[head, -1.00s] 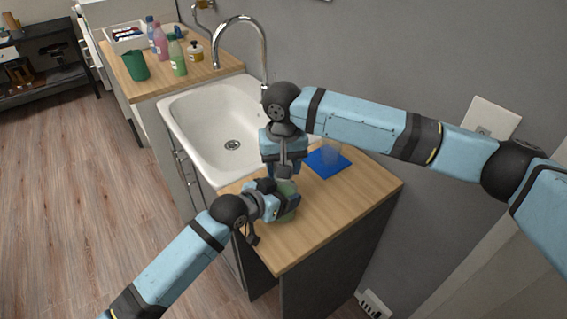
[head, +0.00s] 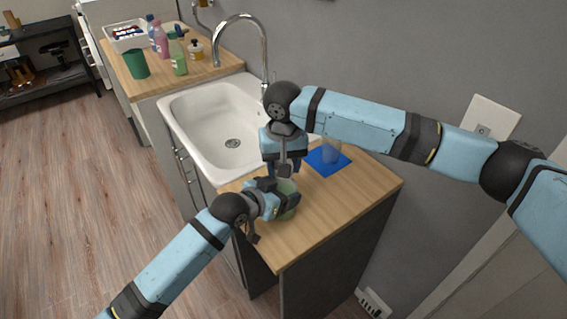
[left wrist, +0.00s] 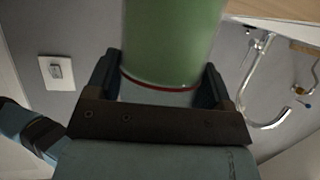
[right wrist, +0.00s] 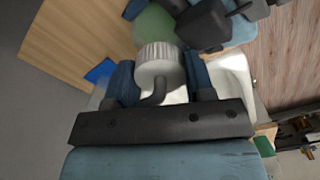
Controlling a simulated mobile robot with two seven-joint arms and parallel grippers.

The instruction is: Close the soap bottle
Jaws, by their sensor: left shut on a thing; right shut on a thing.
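A green soap bottle (head: 287,206) stands at the near part of the wooden counter, partly hidden by my grippers. My left gripper (head: 283,200) is shut around its body; the green body also fills the space between the fingers in the left wrist view (left wrist: 172,45). My right gripper (head: 284,172) comes from above and is shut on the ribbed white cap (right wrist: 159,62) with a grey spout, seen in the right wrist view. The cap is in line with the green bottle top (right wrist: 153,25). I cannot tell whether the cap is threaded tight.
A white sink (head: 215,130) with a tall faucet (head: 240,20) is to the left. Several bottles, a green cup (head: 136,64) and a white tray (head: 126,37) stand on the far counter.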

